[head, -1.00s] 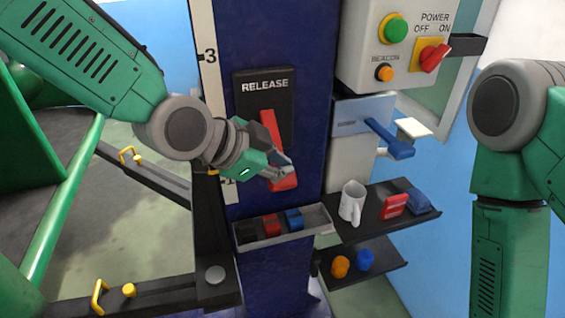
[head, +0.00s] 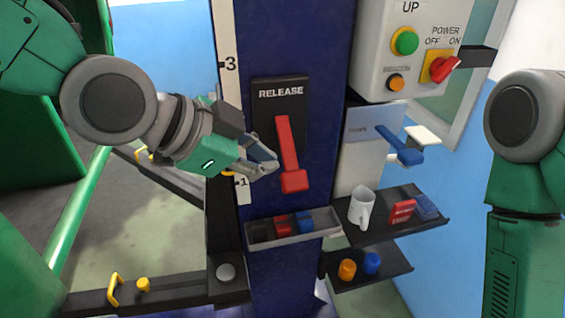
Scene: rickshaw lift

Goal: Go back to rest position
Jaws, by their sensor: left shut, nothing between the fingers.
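My left gripper (head: 268,165) is in the middle of the head view, shut and empty. The lever hangs down on a black plate marked RELEASE (head: 280,93), fixed to the dark blue column (head: 305,35). My right arm (head: 522,200) stands at the right edge, bent at the elbow. Its gripper is outside the picture.
A grey tray (head: 330,217) with small blocks juts from the column below the lever. A shelf (head: 425,226) at right holds a white mug (head: 361,207) and a red box (head: 402,211). A blue lever (head: 400,146) and control box (head: 372,55) are above. Black lift arms (head: 190,295) lie low left.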

